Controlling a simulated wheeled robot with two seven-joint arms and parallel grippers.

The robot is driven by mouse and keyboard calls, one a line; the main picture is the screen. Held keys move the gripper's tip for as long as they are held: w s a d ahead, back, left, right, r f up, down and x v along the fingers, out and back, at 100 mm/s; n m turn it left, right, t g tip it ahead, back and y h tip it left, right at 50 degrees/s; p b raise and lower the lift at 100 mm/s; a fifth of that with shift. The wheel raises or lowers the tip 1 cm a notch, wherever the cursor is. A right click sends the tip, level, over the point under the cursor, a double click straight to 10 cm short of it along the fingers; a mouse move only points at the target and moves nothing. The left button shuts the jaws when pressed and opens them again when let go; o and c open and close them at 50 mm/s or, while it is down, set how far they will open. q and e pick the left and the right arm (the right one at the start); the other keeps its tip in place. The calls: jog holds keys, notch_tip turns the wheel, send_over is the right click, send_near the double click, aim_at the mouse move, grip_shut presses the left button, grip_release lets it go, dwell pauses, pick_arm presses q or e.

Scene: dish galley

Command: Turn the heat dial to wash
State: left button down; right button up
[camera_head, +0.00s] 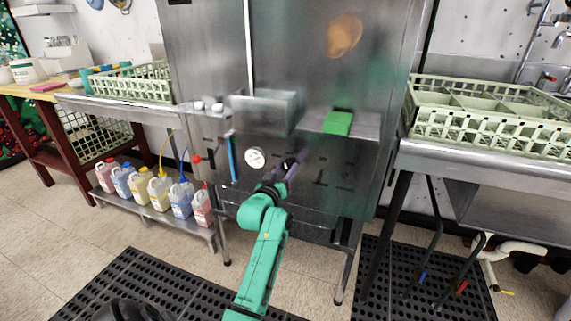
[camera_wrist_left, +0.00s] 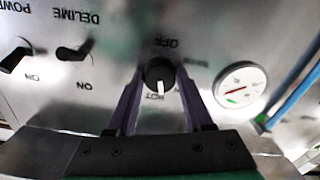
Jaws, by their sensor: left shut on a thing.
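The heat dial (camera_wrist_left: 159,74), a round black knob with a white pointer, is on the steel machine's front panel. In the left wrist view, where the lettering appears upside down, the pointer aims down towards a small, partly hidden label, with OFF on the opposite side. A faint label to the dial's right is too blurred to read. My left gripper (camera_wrist_left: 160,95) is shut on the dial, one purple finger on each side. In the head view, the gripper (camera_head: 287,170) reaches the panel and mostly hides the dial. My right gripper is not in view.
A round white gauge (camera_wrist_left: 240,85) sits beside the dial. A DELIME knob (camera_wrist_left: 75,52) and a power knob (camera_wrist_left: 16,57) are on its other side. A green block (camera_head: 338,122) lies on the ledge above. Several coloured jugs (camera_head: 160,190) stand on a low shelf at left.

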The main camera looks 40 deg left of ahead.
pick_arm(q)
jog(key=n+p, duration=0.4)
jog(key=shift+r+n, duration=0.2)
jog(key=shift+n, duration=0.1)
jog(key=shift+n+p, duration=0.4)
jog(key=shift+p, duration=0.1)
jog(key=shift+f+n+p, duration=0.2)
jog(key=shift+n+p, duration=0.7)
jog(key=shift+n, duration=0.6)
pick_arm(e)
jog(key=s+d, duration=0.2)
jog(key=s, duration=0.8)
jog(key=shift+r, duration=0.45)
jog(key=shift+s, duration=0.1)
pick_arm(q)
jog(key=shift+c, duration=1.4)
grip_release()
